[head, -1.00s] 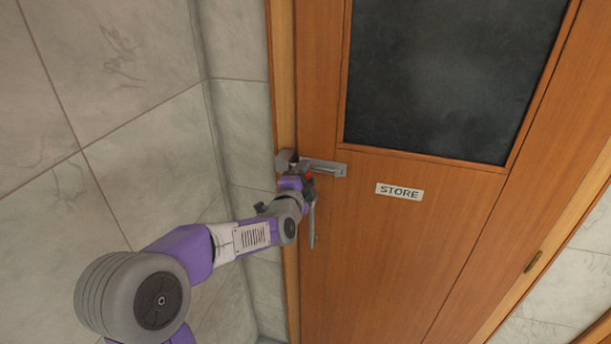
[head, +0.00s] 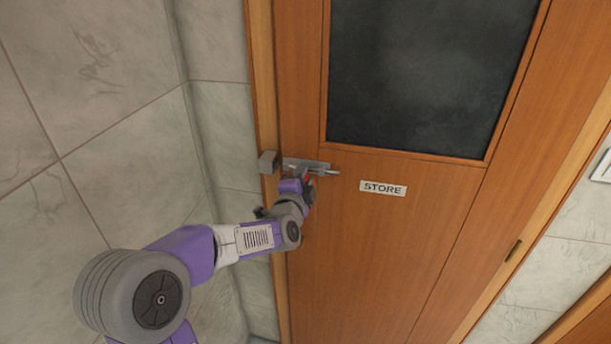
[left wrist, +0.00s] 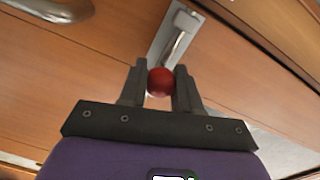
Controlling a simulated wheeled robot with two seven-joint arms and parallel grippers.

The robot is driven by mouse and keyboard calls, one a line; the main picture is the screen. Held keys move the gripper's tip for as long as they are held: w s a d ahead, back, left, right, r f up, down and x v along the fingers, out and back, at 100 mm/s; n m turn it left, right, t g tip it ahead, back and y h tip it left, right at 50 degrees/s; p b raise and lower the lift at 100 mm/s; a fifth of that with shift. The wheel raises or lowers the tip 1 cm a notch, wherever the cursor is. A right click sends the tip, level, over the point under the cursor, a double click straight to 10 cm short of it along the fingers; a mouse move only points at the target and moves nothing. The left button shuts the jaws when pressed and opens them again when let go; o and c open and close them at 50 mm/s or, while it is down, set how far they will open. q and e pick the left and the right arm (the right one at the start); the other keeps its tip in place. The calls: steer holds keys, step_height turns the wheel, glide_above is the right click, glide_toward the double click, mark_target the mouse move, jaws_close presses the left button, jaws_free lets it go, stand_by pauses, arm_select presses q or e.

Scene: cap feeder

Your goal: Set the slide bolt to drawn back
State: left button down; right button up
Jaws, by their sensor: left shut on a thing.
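The slide bolt (head: 306,164) is a grey metal fitting on the wooden door, beside its left edge. Its rod end sticks out past the right side of the plate. The grey keeper (head: 268,162) sits on the door frame to the left, with a narrow gap showing between it and the bolt plate. My left gripper (head: 304,181) is at the bolt, just below the plate. In the left wrist view the gripper (left wrist: 160,84) is shut on the bolt's red knob (left wrist: 160,81), with the silver rod (left wrist: 176,45) beyond it. My right gripper is out of view.
The door (head: 400,250) is closed and carries a STORE sign (head: 383,188) and a dark window panel (head: 425,75). A curved metal handle (left wrist: 55,9) shows in the left wrist view. A tiled wall (head: 90,120) stands close on the left.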

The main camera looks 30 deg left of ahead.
arm_select(q)
steer(key=shift+d, duration=0.15)
steer(key=c, duration=0.8)
jaws_free()
steer(key=shift+w+d, duration=0.1)
steer(key=v, duration=0.7)
steer(key=shift+s, duration=0.3)
